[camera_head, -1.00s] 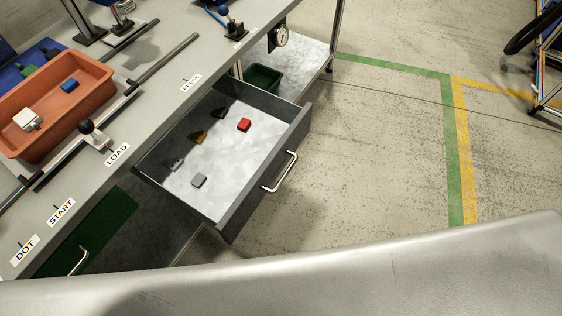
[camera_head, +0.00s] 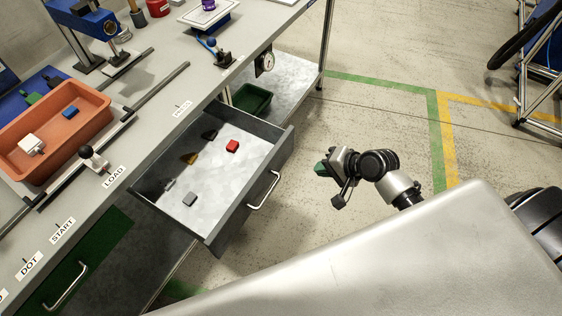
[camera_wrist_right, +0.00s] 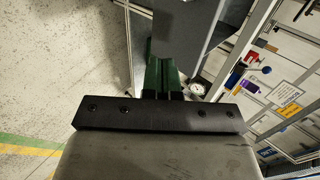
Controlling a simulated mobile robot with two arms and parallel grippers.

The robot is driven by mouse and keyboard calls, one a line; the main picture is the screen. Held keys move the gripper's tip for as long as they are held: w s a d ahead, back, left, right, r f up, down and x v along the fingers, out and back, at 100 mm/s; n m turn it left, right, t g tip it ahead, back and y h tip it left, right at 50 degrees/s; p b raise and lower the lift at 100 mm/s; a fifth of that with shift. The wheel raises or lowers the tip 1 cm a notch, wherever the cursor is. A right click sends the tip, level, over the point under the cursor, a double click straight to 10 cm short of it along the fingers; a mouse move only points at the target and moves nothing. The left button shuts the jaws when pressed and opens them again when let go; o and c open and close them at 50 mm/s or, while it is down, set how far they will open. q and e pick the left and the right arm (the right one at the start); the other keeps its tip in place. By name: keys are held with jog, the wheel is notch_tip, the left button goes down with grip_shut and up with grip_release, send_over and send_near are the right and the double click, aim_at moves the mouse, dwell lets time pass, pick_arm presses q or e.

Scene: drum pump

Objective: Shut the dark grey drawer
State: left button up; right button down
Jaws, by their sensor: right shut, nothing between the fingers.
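The dark grey drawer (camera_head: 238,220) stands pulled out from under the workbench, its light metal floor showing. The fingers (camera_wrist_right: 162,76) also show in the right wrist view, before a dark grey panel that looks like the drawer front. My left gripper is not in view.
The workbench carries an orange tray (camera_head: 60,159) and a rail with a knob (camera_head: 88,152). A green bin (camera_head: 251,98) sits on the shelf behind the drawer. A green cabinet front with a handle (camera_head: 65,287) is at lower left. Floor right of the drawer is free.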

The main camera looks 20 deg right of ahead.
aim_at(278, 164)
jog(key=shift+w+a+r+x, duration=0.25)
jog(key=shift+r+x, duration=0.1)
jog(key=shift+x, duration=1.8)
jog(key=shift+w+a+r+x, duration=0.1)
jog(key=shift+w+r+x, duration=0.2)
jog(key=shift+x, duration=1.8)
jog(key=shift+w+a+r+x, duration=0.2)
jog(key=shift+r+x, duration=0.15)
jog(key=shift+x, duration=1.8)
